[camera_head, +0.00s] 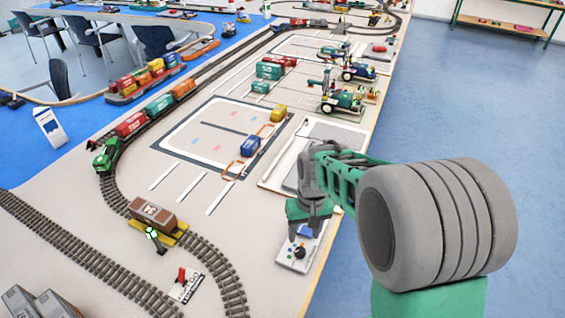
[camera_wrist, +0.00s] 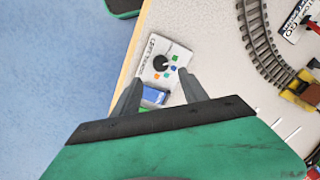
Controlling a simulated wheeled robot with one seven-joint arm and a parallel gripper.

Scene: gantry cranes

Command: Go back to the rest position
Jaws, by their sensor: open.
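My gripper (camera_wrist: 160,95) is open in the wrist view, its two grey fingers pointing at the table's edge area. Between and beyond the fingers lies a white control panel (camera_wrist: 157,62) with a black knob and small coloured buttons. A blue block or part (camera_wrist: 153,96) shows between the fingers; I cannot tell whether it is part of the panel, and it appears free of both fingers. In the head view my arm reaches over the table's right edge, with the gripper (camera_head: 306,222) above the control panel (camera_head: 292,254), partly hiding it.
A brown wagon (camera_head: 152,213) stands on the track at the lower left. A green locomotive (camera_head: 107,155) leads red and teal wagons. The blue floor (camera_head: 470,110) at the right is clear.

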